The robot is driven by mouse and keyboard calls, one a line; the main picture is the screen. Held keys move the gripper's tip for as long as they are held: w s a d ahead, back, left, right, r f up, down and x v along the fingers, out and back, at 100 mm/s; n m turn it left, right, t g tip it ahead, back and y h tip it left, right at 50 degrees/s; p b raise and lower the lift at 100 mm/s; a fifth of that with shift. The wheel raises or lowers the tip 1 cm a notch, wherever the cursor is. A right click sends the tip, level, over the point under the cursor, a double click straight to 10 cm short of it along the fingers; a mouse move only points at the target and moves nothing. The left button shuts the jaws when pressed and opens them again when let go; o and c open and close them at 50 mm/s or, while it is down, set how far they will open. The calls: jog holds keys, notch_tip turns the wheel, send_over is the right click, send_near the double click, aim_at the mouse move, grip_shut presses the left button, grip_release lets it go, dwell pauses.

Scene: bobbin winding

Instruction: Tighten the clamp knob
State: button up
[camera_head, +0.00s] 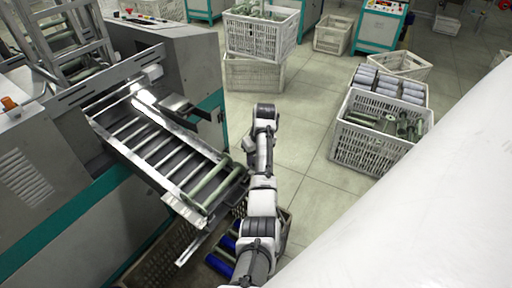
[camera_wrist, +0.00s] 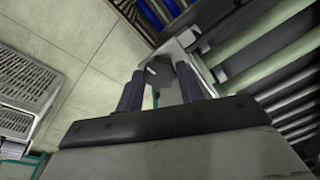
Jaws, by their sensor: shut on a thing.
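The clamp knob (camera_wrist: 160,72) is a small dark grey lobed piece in the middle of the wrist view. It sits beside a pale metal bracket (camera_wrist: 184,44) at the end of the roller rack. My gripper (camera_wrist: 161,88) has its two dark fingers on either side of the knob and is shut on it. The fingers hide part of the knob's sides. In the head view my arm reaches to the right end of the roller rack (camera_head: 150,160). The knob cannot be made out there, behind my arm.
The grey and teal machine (camera_head: 60,170) stands at the left. A crate with blue bobbins (camera_head: 222,262) is below the rack, close to my arm. A crate of green bobbins (camera_head: 380,145) stands at the right. The floor between is clear.

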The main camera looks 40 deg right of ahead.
dwell(0.3)
jog(key=o, duration=1)
jog(key=shift+r, duration=0.6)
notch_tip(320, 180, up, 13)
jog(key=s+d+p, duration=0.1)
jog(key=p, duration=0.3)
jog(key=shift+s+f, duration=0.2)
jog(key=shift+s, duration=0.15)
